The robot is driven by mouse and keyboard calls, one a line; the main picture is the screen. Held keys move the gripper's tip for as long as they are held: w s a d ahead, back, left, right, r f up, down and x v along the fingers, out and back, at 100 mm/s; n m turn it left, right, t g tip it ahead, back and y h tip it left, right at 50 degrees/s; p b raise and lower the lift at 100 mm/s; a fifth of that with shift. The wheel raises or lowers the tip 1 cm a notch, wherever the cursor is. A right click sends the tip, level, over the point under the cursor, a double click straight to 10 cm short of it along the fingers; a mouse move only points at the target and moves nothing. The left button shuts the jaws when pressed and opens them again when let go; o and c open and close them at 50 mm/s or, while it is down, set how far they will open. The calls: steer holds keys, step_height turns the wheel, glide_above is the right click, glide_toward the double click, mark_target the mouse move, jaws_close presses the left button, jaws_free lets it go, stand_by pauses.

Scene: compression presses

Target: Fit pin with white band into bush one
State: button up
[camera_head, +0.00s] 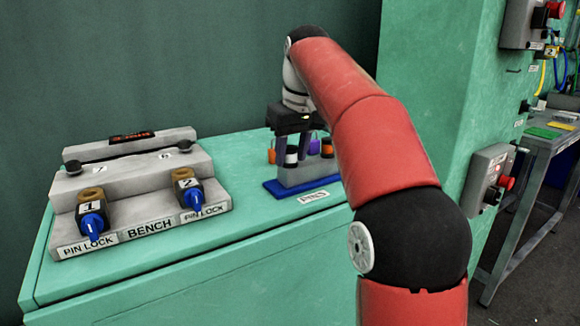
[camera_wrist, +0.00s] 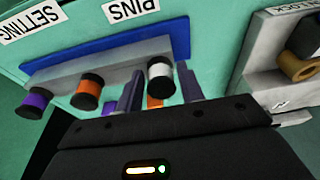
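The white-band pin (camera_head: 291,157) has a black end and stands in the pin rack, between my gripper's fingers in the head view. It also shows between them in the wrist view (camera_wrist: 160,72). My gripper (camera_head: 292,146) is open, pointing down at the rack, with its two fingers (camera_wrist: 159,88) spread. I cannot tell whether either finger touches the pin. Bush one (camera_head: 91,195) is a brass ring on the left block marked 1, with a blue-tipped pin lock (camera_head: 92,222) in front.
The blue-based pin rack (camera_head: 283,188) also holds orange-band pins (camera_head: 327,149) and a purple-band pin (camera_head: 314,146). The grey stepped bench (camera_head: 150,222) stands left, with a second block (camera_head: 186,182) marked 2. Green tabletop (camera_head: 245,170) lies clear between rack and bench.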

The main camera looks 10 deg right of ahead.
mark_target(289, 146)
steer(key=c, duration=0.7)
steer(key=shift+r+p, duration=0.45)
steer(key=shift+r, duration=0.05)
steer(key=shift+r+p, duration=0.7)
steer(key=shift+w+v, duration=0.25)
steer(key=shift+v, duration=0.85)
steer(key=shift+a+r, duration=0.1)
steer(key=shift+r, duration=1.95)
steer(key=shift+a, duration=0.1)
